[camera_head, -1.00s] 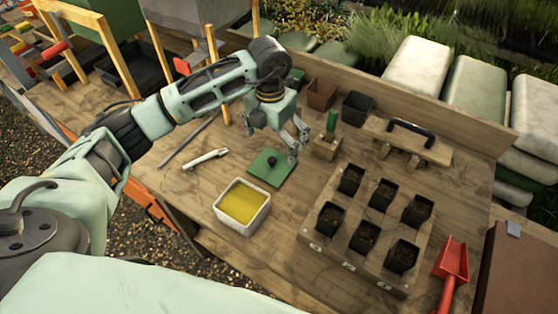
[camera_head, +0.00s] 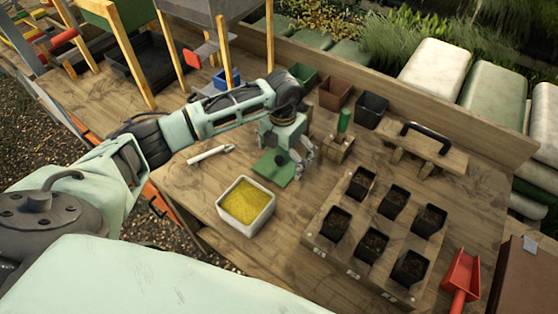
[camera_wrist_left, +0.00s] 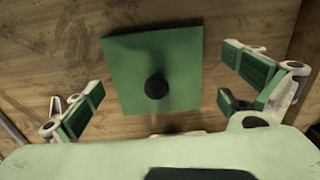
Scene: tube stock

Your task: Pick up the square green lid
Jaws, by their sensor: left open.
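The square green lid (camera_head: 277,168) lies flat on the wooden bench, with a dark round knob at its middle. It also shows in the left wrist view (camera_wrist_left: 180,60), its knob slightly right of centre of the lid's lower part. My left gripper (camera_head: 297,166) is just above the lid, near its right side. In the left wrist view my left gripper (camera_wrist_left: 168,95) is open, with green-padded fingers apart on either side of the lid and knob, holding nothing. My right gripper does not show.
A white square tub (camera_head: 262,220) of yellow material stands in front of the lid. A white-handled tool (camera_head: 210,155) lies to the left. A wooden block with a green handle (camera_head: 343,125) and a rack of black pots (camera_head: 318,246) stand to the right.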

